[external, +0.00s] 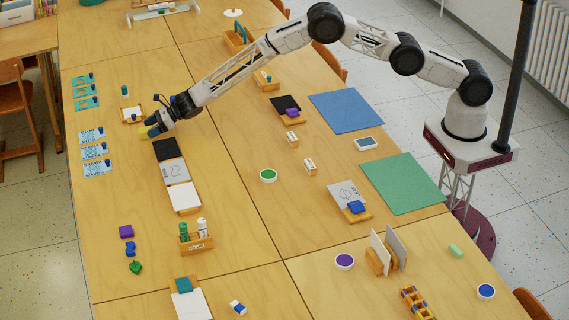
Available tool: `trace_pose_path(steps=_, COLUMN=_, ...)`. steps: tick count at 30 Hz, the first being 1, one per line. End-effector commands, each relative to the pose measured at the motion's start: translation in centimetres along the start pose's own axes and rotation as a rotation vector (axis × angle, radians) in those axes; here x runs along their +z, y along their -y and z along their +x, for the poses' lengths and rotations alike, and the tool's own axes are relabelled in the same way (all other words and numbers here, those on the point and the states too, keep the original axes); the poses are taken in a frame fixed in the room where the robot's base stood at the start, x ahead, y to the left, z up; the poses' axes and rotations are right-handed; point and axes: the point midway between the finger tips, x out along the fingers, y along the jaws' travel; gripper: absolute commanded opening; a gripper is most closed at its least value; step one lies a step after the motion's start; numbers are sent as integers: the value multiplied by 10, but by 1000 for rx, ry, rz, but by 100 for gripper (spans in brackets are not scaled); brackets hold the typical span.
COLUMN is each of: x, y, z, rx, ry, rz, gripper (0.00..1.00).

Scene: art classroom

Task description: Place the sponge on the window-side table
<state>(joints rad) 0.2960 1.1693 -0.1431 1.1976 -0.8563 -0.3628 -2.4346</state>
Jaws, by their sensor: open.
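My gripper (148,128) is low over the left part of the joined wooden tables (225,190), with its dark fingers pointing left. A small yellow-green piece (143,134) shows right at the fingertips; it may be a sponge, but it is partly hidden and I cannot tell whether the fingers touch it. The gripper is open. No table is marked as the window-side one; a radiator (550,50) stands at the upper right, and no window shows.
Dark, grey and white panels (184,196) lie in a row just below the gripper. Blue-and-white cards (95,152) lie to its left. A wooden holder with bottles (196,240) stands lower down. Blue (346,112) and green (402,183) sheets lie at the right. Bare wood lies between these.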

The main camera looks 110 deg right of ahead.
Motion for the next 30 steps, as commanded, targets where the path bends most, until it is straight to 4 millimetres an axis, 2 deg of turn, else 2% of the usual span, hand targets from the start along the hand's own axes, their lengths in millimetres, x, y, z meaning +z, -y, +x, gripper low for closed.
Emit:
trace_pose_path(steps=13, x=0, y=0, z=27, rx=0, ry=1, rz=-1, gripper=72)
trace_pose_path(steps=30, x=0, y=0, z=30, rx=0, ry=1, rz=0, gripper=72)
